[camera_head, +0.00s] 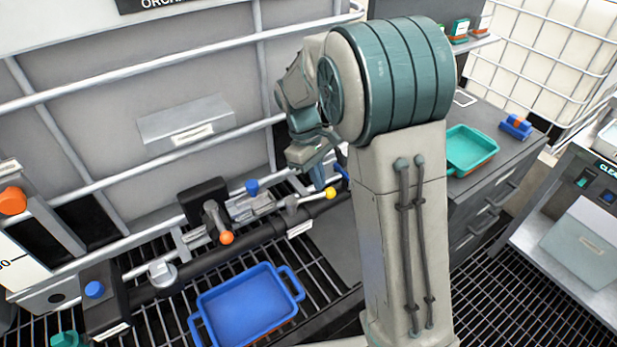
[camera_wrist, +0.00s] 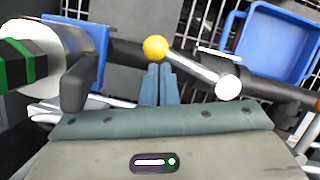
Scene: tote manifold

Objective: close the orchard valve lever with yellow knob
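The lever with the yellow knob (camera_head: 330,193) sits on the dark pipe in the head view, its bar slanting up to the right from the pivot. In the wrist view the yellow knob (camera_wrist: 155,48) is at upper middle, and the silver lever bar (camera_wrist: 195,70) runs down right to a round pivot. My gripper (camera_head: 318,184) is just beside the knob in the head view. In the wrist view my gripper's blue fingers (camera_wrist: 160,68) are close together, with tips right by the knob end of the bar. Nothing shows between them; contact cannot be told.
A lever with an orange knob (camera_head: 226,238) and a blue knob (camera_head: 252,187) stand left along the pipe. A blue tray (camera_head: 247,303) lies on the grating in front. A teal tray (camera_head: 470,148) is on the right counter. A partly hidden sign (camera_head: 165,4) reads "ORCHA".

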